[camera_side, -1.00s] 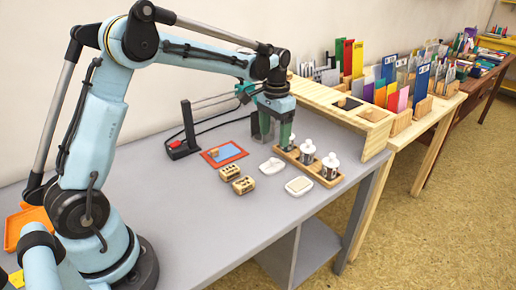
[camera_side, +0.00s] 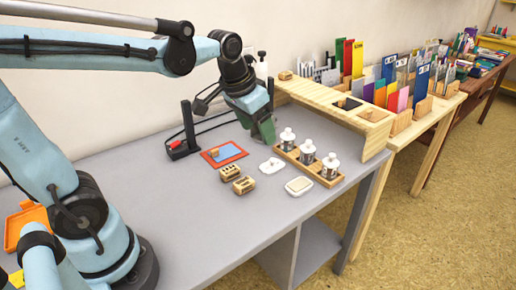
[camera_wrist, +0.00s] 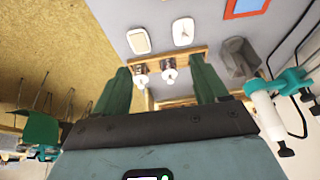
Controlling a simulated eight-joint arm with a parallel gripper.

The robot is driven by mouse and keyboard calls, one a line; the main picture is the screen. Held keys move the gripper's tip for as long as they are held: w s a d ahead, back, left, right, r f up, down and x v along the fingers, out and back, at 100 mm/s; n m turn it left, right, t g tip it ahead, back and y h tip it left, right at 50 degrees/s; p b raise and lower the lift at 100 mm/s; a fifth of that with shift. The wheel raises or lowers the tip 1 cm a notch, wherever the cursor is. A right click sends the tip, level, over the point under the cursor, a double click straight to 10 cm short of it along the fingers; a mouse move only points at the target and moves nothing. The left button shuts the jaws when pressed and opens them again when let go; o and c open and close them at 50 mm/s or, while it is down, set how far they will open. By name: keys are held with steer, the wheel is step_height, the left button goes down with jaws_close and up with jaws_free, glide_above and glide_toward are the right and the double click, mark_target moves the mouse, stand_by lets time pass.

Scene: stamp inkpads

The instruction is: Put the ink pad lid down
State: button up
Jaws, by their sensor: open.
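A small white lid with a raised knob (camera_side: 272,165) lies on the grey table, apart from my gripper. The white rectangular ink pad (camera_side: 299,186), with a pale top, lies to its front right, with a gap between them. In the wrist view, the lid (camera_wrist: 183,31) and pad (camera_wrist: 139,41) lie beyond my fingertips. My gripper (camera_side: 268,136) is tilted above the table behind the lid, near the far end of the bottle rack. In the wrist view, its two green fingers (camera_wrist: 160,64) are spread apart, with nothing held between them.
A wooden rack (camera_side: 322,178) holds three white-capped bottles right of the lid. Two wooden blocks (camera_side: 243,185) lie front left. A red-framed blue pad (camera_side: 239,154) lies behind them. A black stand with a red part (camera_side: 182,147) is further left. A wooden shelf (camera_side: 320,97) bounds the back right.

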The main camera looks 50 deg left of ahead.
steer(key=s+d+f+t, duration=0.2)
steer(key=s+f+t, duration=0.1)
steer(key=s, duration=0.4)
steer(key=shift+d+f, duration=0.25)
steer(key=shift+d, duration=0.05)
steer(key=shift+s, duration=0.1)
stand_by(0.3)
